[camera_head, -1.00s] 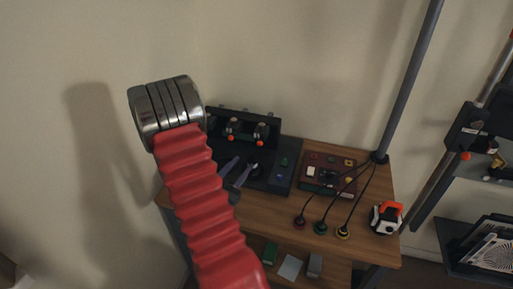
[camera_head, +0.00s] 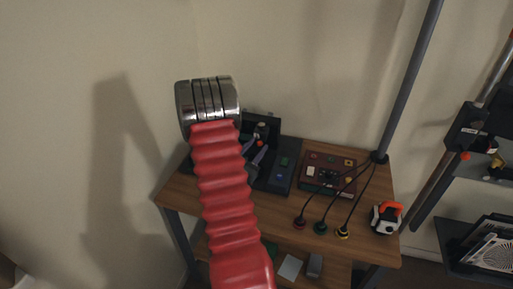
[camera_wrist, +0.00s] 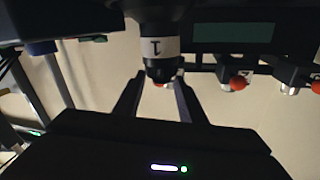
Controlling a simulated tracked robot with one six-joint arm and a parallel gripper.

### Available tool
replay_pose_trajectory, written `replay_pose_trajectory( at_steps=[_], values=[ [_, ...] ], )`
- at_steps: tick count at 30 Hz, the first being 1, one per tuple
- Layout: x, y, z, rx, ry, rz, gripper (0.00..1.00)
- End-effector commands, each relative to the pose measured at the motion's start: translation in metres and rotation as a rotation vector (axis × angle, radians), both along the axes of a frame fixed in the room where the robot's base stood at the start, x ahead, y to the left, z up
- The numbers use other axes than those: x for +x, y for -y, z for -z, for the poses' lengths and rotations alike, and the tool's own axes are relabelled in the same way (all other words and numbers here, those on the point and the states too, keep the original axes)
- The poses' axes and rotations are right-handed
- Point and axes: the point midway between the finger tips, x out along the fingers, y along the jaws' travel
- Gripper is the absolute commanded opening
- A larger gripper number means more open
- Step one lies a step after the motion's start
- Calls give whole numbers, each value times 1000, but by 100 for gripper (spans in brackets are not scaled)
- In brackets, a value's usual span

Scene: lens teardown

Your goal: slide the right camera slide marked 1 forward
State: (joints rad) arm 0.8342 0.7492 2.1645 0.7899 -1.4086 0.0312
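The camera slide marked 1 (camera_wrist: 160,47) is a dark cylinder with a white label, at the top centre of the wrist view. A red-orange tip shows just beyond its lower end. My gripper (camera_wrist: 158,82) is open, with its two dark fingers spread to either side of the slide's lower end; I cannot tell whether they touch it. In the head view my gripper (camera_head: 256,160) is partly hidden behind my red arm, near the black device (camera_head: 282,180). A red knob (camera_head: 260,143) shows just above the fingers there.
A second red-tipped part marked 2 (camera_wrist: 238,82) sits to the right in the wrist view. A maroon box (camera_head: 326,174) stands right of the device on the wooden table (camera_head: 270,216). Cabled plugs and an orange-white tool (camera_head: 386,217) lie near the table's right side.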

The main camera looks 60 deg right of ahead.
Motion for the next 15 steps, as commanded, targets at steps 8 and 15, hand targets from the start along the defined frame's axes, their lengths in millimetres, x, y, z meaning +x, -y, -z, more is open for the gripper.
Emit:
replay_pose_trajectory(
  at_steps=[8, 15],
  values=[
    [0, 0, 0, 0, 0, 0, 32],
    [0, 0, 0, 0, 0, 0, 15]
  ],
)
